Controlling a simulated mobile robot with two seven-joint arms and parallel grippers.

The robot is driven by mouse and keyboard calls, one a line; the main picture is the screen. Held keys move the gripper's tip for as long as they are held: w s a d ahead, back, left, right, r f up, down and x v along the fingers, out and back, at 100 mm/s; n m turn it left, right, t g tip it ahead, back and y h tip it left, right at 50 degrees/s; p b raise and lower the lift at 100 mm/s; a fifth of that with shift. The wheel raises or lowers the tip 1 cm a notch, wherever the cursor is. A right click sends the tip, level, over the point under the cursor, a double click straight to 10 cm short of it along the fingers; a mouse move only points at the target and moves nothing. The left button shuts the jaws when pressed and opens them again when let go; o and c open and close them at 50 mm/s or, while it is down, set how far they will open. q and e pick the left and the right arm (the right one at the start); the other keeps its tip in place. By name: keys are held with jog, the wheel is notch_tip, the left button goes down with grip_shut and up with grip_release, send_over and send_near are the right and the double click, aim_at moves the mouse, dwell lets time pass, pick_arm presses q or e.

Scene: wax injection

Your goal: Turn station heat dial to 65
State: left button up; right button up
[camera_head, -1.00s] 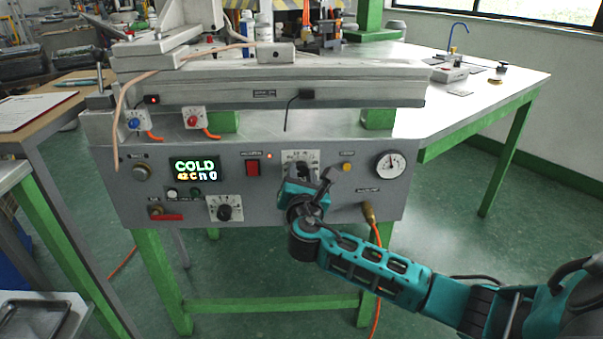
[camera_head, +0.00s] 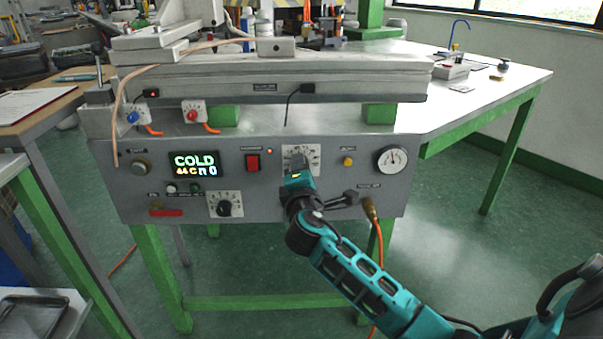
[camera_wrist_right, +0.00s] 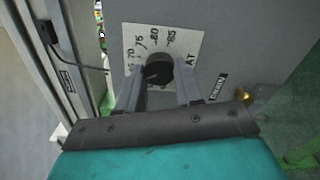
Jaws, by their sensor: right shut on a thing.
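The station heat dial is a black knob (camera_wrist_right: 158,69) on a white scale plate (camera_head: 312,158) on the grey front panel. In the right wrist view the scale (camera_wrist_right: 165,40) shows 70, 75, 80 and 85, with a partly hidden number below 70. A pale mark on the knob points toward the lower left; I cannot tell its exact reading. My right gripper (camera_head: 298,178) is at the dial, its two fingers shut on the knob's sides in the right wrist view (camera_wrist_right: 159,80). In the head view the gripper hides most of the knob. My left gripper is not in view.
The panel holds a display (camera_head: 194,164) reading COLD, a red switch (camera_head: 252,162), a second dial (camera_head: 225,206), a yellow button (camera_head: 348,161) and a gauge (camera_head: 392,159). An orange hose (camera_head: 384,242) hangs from a brass fitting (camera_head: 370,208) right of my gripper.

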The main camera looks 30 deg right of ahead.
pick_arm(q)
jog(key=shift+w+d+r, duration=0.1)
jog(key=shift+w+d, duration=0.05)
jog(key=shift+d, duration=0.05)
pick_arm(e)
jog(key=shift+m, duration=1.1)
pick_arm(q)
jog(key=shift+b, duration=0.3)
pick_arm(e)
jog(key=o, duration=1)
jog(key=shift+o, duration=0.2)
pick_arm(q)
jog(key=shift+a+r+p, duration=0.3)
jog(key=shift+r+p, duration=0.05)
jog(key=shift+p, duration=0.55)
pick_arm(e)
jog(key=v, duration=1.3)
jog(key=shift+w, duration=0.1)
